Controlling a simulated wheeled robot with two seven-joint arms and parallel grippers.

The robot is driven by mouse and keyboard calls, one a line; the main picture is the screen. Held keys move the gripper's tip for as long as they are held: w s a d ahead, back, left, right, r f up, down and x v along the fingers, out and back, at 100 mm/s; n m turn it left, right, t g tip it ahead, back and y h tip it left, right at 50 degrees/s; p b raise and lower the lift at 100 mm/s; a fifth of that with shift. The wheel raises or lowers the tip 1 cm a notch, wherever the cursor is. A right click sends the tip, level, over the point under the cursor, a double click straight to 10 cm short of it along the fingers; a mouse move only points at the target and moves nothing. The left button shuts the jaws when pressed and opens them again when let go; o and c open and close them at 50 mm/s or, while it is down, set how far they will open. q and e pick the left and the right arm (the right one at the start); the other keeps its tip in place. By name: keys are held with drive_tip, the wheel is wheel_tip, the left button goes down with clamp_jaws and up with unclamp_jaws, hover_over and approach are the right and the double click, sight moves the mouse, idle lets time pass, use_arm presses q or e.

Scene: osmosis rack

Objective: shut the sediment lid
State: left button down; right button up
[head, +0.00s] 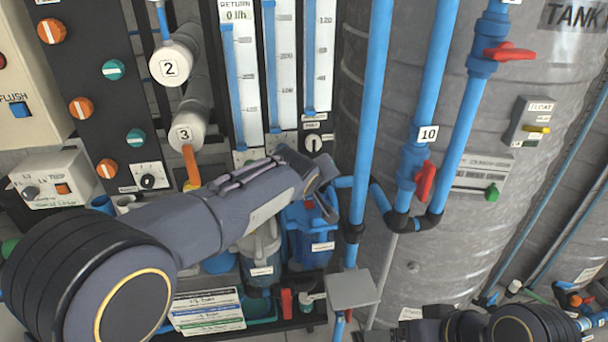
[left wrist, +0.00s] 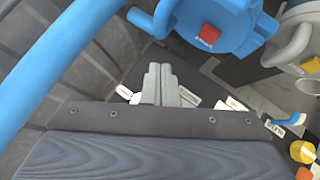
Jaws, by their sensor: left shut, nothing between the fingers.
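A blue filter housing (head: 312,238) stands low in the middle of the head view, with a label on its front. In the left wrist view its blue top (left wrist: 215,22) carries a red button (left wrist: 208,34). The label is too small to read, so I cannot tell if this is the sediment lid, and I cannot tell how far the lid stands open. My left gripper (head: 326,184) is above the housing and partly hides its top. In the left wrist view its fingers (left wrist: 160,82) are shut and empty, below the blue top. My right gripper's fingers are out of view.
A grey-clear housing (head: 261,252) stands left of the blue one. A blue vertical pipe (head: 370,110) runs close to the right of my left gripper, and a large metal tank (head: 465,255) stands behind it. A grey box (head: 352,289) sits below.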

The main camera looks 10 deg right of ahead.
sight(331, 191)
use_arm(q)
drive_tip(key=shift+d+f+m+y+p, duration=0.3)
drive_tip(key=shift+d+f+y, duration=0.15)
drive_tip(key=shift+d, duration=0.15)
drive_tip(key=shift+d+f+m+y+p, duration=0.15)
drive_tip(key=shift+d+f+m+y, duration=0.15)
drive_tip(key=shift+d+y, duration=0.2)
drive_tip(key=shift+d+f+m+y+p, duration=0.3)
drive_tip(key=shift+d+f+y+p, duration=0.05)
drive_tip(key=shift+d+f+y, duration=0.4)
drive_tip(key=shift+f, duration=0.15)
drive_tip(key=shift+a, duration=0.1)
